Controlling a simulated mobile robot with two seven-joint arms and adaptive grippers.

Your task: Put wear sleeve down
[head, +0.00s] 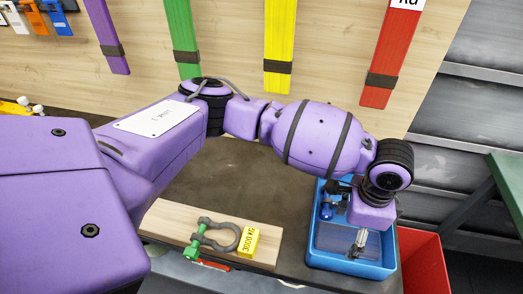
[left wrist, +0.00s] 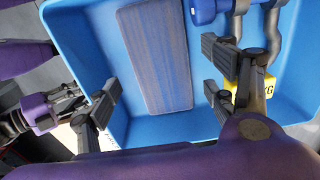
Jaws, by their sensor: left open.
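The wear sleeve appears to be the flat grey-blue striped strip (left wrist: 155,60) lying on the floor of the blue bin (left wrist: 75,40) in the left wrist view. In the head view the blue bin (head: 350,265) stands at the right end of the dark table. My left gripper (head: 360,240) reaches down into the bin; in its wrist view (left wrist: 162,90) its fingers are open, spread to either side of the strip, with nothing between them gripped. What seems to be my right gripper (left wrist: 66,98) shows small outside the bin; its fingers are unclear.
A blue shackle part (head: 326,207) shares the bin, with a yellow tag (left wrist: 268,85) near it in the wrist view. A wooden board (head: 165,220) bears a shackle with a green pin (head: 197,240) and a yellow tag (head: 249,241). A red bin (head: 425,265) stands right. Coloured straps hang behind.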

